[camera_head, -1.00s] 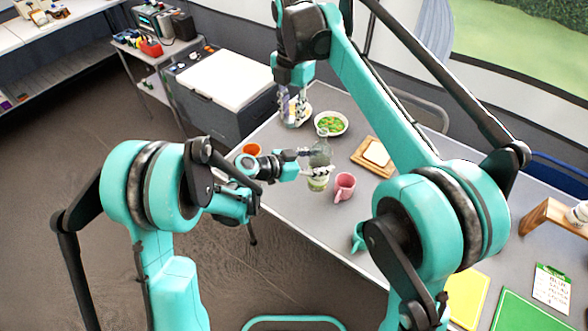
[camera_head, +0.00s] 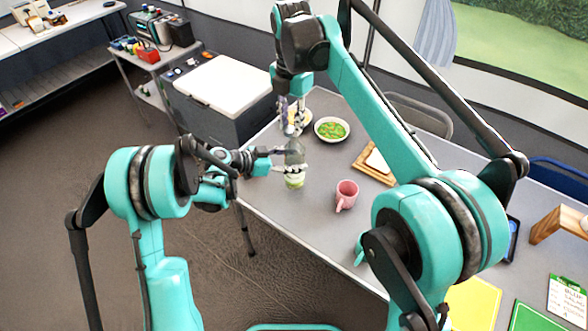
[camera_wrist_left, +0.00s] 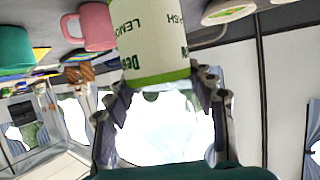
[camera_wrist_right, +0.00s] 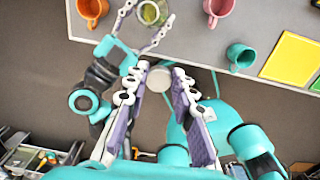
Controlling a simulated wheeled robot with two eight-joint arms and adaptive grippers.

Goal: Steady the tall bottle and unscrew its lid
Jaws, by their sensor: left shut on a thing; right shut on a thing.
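The tall bottle (camera_head: 295,158) is clear with a pale green-edged label. It looks upright near the table's left edge; I cannot tell if its base touches the table. My left gripper (camera_head: 282,167) is shut around it from the side; its label also fills the top of the left wrist view (camera_wrist_left: 153,42). My right gripper (camera_head: 293,131) points down just above the bottle. In the right wrist view a pale round thing, seemingly the lid (camera_wrist_right: 158,80), sits between its fingertips, and the bottle (camera_wrist_right: 152,13) shows apart from it, a greenish circle seen from above.
A pink mug (camera_head: 346,194) stands right of the bottle. A bowl of green food (camera_head: 331,130) is behind it, and a wooden board (camera_head: 372,168) lies to the right. An orange mug (camera_wrist_right: 92,8) and a teal mug (camera_wrist_right: 240,57) also stand on the table (camera_head: 268,207).

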